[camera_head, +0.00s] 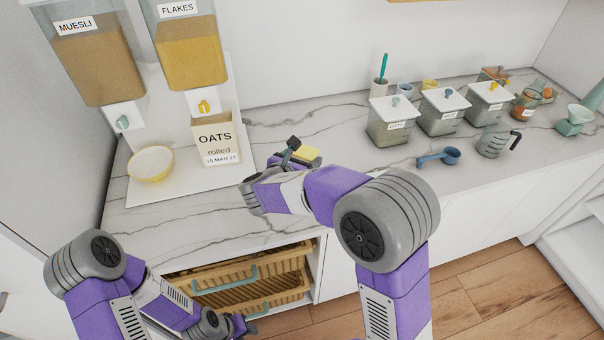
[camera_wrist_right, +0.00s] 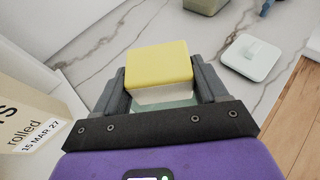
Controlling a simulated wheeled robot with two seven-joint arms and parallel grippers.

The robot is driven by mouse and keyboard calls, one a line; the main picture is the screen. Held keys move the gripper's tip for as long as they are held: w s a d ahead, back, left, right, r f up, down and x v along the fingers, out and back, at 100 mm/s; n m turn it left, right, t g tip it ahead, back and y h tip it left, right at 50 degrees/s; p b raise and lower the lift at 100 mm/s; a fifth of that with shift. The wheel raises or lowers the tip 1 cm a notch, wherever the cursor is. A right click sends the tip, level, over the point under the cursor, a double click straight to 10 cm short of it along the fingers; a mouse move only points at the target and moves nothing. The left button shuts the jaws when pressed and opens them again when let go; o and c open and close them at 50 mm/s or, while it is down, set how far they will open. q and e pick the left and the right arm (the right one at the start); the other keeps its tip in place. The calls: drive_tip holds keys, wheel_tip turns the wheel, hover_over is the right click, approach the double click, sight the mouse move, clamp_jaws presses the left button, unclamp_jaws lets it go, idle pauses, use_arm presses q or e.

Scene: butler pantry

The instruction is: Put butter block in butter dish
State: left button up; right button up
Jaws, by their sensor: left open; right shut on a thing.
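The yellow butter block (camera_wrist_right: 158,65) is between the fingers of my right gripper (camera_wrist_right: 160,88), which is shut on it. My left gripper (camera_head: 240,326) is low, in front of the drawers, open and apart from the block.
An oats box (camera_head: 214,140) and a yellow bowl (camera_head: 151,164) stand left of my right gripper, below the dispensers. Lidded canisters (camera_head: 392,122), a blue scoop (camera_head: 440,157) and a jug (camera_head: 493,141) stand to the right. Wicker drawers (camera_head: 240,270) are below the counter.

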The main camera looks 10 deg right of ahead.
drive_tip(key=shift+w+f+b, duration=0.1)
drive_tip(key=shift+f+b, duration=0.55)
drive_tip(key=shift+f, duration=1.7)
drive_tip(key=shift+f, duration=0.1)
